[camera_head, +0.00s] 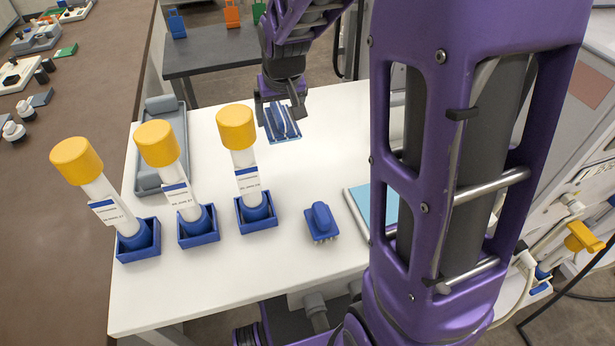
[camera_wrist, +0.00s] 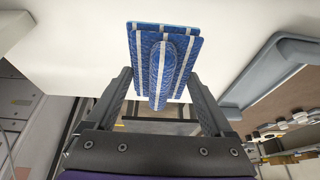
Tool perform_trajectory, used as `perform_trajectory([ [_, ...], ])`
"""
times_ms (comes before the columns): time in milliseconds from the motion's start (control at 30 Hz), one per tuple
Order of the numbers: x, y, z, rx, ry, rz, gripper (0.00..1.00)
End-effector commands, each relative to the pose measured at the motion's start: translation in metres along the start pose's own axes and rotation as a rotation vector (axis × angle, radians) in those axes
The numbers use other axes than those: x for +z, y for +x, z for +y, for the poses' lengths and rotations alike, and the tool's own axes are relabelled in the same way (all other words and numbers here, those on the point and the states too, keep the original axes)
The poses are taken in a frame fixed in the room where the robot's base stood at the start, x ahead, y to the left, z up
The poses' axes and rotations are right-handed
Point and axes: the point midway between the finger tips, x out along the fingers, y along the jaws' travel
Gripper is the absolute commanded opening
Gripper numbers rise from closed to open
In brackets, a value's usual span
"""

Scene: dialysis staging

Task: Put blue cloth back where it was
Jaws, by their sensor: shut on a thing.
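The blue cloth (camera_head: 281,123) is a folded blue piece with white stripes. My gripper (camera_head: 281,101) is shut on it and holds it over the back part of the white table (camera_head: 300,265). In the wrist view the cloth (camera_wrist: 185,50) sits between the two fingers (camera_wrist: 160,92), with a raised ridge along its middle. Whether the cloth touches the table is hard to tell.
Several yellow-capped tubes (camera_head: 236,127) lean in blue holders along the table's left and middle. A blue brush (camera_head: 321,221) lies at the front. A grey tray (camera_head: 147,178) is at the left back, and a light-blue-topped tray (camera_head: 362,202) is partly hidden by my arm.

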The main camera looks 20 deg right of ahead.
Motion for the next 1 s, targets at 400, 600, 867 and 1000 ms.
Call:
perform_trajectory([
  [400, 0.056, 0.021, 0.022, 0.013, -0.013, -0.001, 0.34],
  [600, 0.066, 0.047, 0.022, 0.013, -0.013, 0.002, 0.34],
  [867, 0.076, 0.072, 0.023, 0.013, -0.013, 0.001, 0.34],
  [1000, 0.081, 0.085, 0.023, 0.013, -0.013, 0.002, 0.34],
])
